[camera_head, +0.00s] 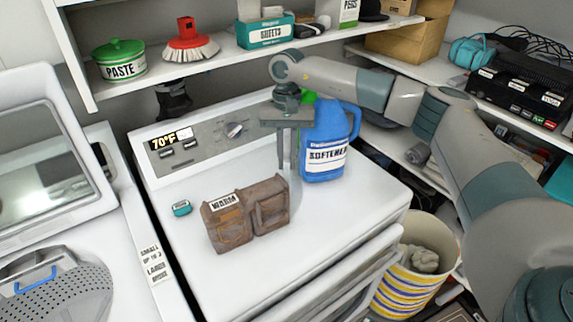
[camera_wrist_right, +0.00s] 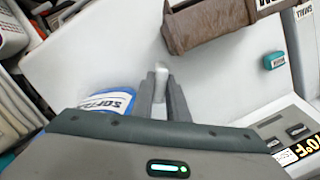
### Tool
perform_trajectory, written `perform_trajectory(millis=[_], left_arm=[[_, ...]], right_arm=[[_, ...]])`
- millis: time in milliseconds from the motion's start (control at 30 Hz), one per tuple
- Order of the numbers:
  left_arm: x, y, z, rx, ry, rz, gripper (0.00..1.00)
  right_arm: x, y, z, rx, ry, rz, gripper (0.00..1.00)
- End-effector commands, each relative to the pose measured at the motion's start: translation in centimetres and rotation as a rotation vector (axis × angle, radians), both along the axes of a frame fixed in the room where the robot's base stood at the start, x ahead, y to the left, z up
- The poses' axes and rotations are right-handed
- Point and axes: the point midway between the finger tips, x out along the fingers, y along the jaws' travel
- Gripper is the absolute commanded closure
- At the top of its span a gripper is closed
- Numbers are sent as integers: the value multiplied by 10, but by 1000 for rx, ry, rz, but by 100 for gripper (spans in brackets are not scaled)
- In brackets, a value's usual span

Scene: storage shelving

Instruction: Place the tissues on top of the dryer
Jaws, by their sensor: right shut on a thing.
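The white dryer top (camera_head: 345,205) fills the middle of the head view, with its control panel at the back. My right gripper (camera_head: 287,168) points down over it, between a brown box (camera_head: 270,205) and a blue softener jug (camera_head: 324,140). In the right wrist view my right gripper (camera_wrist_right: 162,98) is shut on a small white object (camera_wrist_right: 161,72) with a rounded end; I cannot tell if it is the tissues. It hardly shows in the head view. No clearly labelled tissues are in view. My left gripper is not in view.
A small teal item (camera_head: 181,208) lies left of the brown box. A shelf above holds a green paste tin (camera_head: 119,66), a red brush (camera_head: 190,42) and a teal sheets box (camera_head: 266,33). A striped bin (camera_head: 400,285) stands at right. The dryer's front right top is clear.

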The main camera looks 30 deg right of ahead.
Motion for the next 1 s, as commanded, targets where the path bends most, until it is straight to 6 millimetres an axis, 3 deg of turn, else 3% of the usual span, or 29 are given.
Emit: perform_trajectory(millis=[400, 700, 1000], left_arm=[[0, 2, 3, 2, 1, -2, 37], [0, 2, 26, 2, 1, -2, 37], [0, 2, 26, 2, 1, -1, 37]], right_arm=[[1, 0, -3, -1, 2, 0, 100], [0, 1, -33, -1, 3, -1, 100], [1, 0, -41, -1, 0, 0, 100]])
